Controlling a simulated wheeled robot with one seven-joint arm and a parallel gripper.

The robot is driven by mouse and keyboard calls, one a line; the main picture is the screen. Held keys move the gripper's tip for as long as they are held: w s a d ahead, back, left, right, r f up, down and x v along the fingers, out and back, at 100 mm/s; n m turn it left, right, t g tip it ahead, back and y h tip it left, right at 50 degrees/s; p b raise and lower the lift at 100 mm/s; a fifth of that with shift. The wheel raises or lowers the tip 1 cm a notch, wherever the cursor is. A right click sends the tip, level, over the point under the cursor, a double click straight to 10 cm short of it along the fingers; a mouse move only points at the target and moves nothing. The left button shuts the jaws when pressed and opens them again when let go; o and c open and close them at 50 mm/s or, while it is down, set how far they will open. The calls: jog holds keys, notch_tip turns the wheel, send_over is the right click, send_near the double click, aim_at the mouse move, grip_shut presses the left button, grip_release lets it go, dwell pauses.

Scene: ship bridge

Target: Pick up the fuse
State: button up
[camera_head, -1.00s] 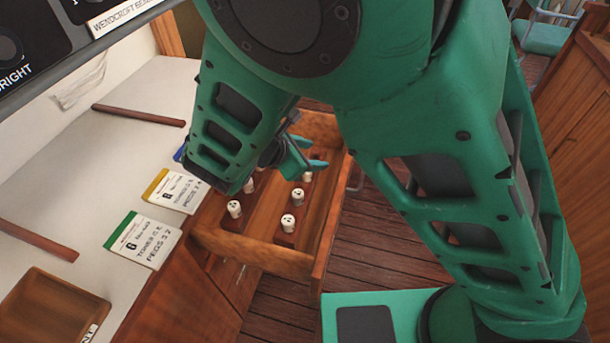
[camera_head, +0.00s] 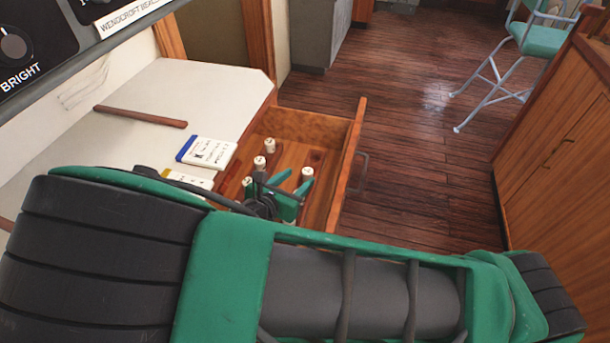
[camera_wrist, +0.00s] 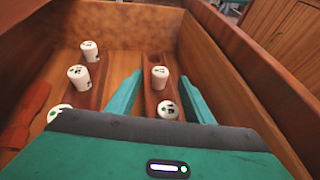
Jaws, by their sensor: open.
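Several white fuses stand in two rows on wooden strips in an open drawer (camera_head: 315,127). In the head view one fuse (camera_head: 307,174) stands at the right, and others stand on the left strip, such as the far-left fuse (camera_head: 268,145). My gripper (camera_head: 292,190) is open and low in the drawer, close to the right-row fuse. In the wrist view a right-row fuse (camera_wrist: 160,77) stands ahead between the fingers, and a nearer fuse (camera_wrist: 168,110) is also between the finger lines. Neither is visibly gripped. My arm hides the near part of the drawer in the head view.
The drawer's right wall (camera_head: 348,165) rises close to the gripper. A white counter (camera_head: 190,90) lies left, with a blue-edged card (camera_head: 208,152) and a wooden bar (camera_head: 140,116). A green chair (camera_head: 540,38) stands far right; the floor between is clear.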

aim_at(306, 172)
jog(key=shift+x, duration=2.75)
jog(key=shift+s, duration=0.1)
jog(key=c, duration=1.1)
